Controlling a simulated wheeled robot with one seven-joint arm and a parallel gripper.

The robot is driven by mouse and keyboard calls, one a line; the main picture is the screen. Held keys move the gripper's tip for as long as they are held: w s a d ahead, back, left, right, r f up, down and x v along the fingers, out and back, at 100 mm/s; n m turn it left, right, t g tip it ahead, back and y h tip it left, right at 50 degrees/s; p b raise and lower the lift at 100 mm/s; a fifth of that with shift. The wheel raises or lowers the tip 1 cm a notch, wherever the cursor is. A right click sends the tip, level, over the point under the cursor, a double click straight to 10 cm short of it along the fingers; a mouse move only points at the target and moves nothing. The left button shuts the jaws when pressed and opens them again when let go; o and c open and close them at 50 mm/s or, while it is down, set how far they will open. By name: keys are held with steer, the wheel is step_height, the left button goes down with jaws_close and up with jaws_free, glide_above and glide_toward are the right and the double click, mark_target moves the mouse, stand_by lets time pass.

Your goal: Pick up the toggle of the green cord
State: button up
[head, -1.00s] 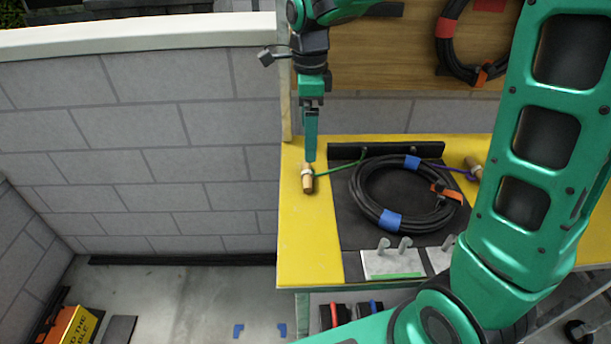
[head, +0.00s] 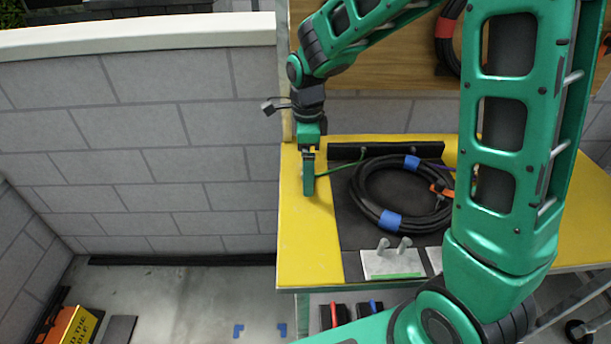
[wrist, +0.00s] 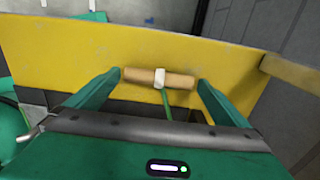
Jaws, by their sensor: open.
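The toggle (wrist: 180,80) of the green cord is a short tan wooden rod with a white band at its middle. In the wrist view it lies crosswise between the tips of my gripper (wrist: 162,80), which is open. One finger is at each end of the toggle; I cannot tell whether they touch it. The green cord (wrist: 168,107) runs from the band back toward the gripper body. In the head view my gripper (head: 308,192) points down over the yellow border and hides the toggle. The green cord (head: 339,165) shows to its right, running to the black bar.
A coiled black cable (head: 365,205) with blue tape lies right of the gripper on the dark panel. A black bar (head: 385,151) stands behind it. White plates with pegs (head: 392,262) are at the front. A grey block wall (head: 150,150) rises at the left.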

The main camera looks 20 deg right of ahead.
steer(key=shift+f, duration=0.1)
steer(key=shift+c, duration=0.3)
steer(key=c, duration=0.9)
steer(key=shift+r, duration=0.65)
step_height(320, 180, up, 3)
steer(key=shift+s+a+r, duration=0.95)
steer(key=shift+s+a, duration=0.15)
steer(key=shift+a, duration=0.5)
steer(key=shift+s+a+r, duration=1)
steer(key=shift+s+a, duration=0.1)
steer(key=shift+a, duration=0.5)
steer(key=shift+s+a+r, duration=0.95)
steer(key=shift+s+a, duration=0.15)
steer(key=shift+a, duration=0.5)
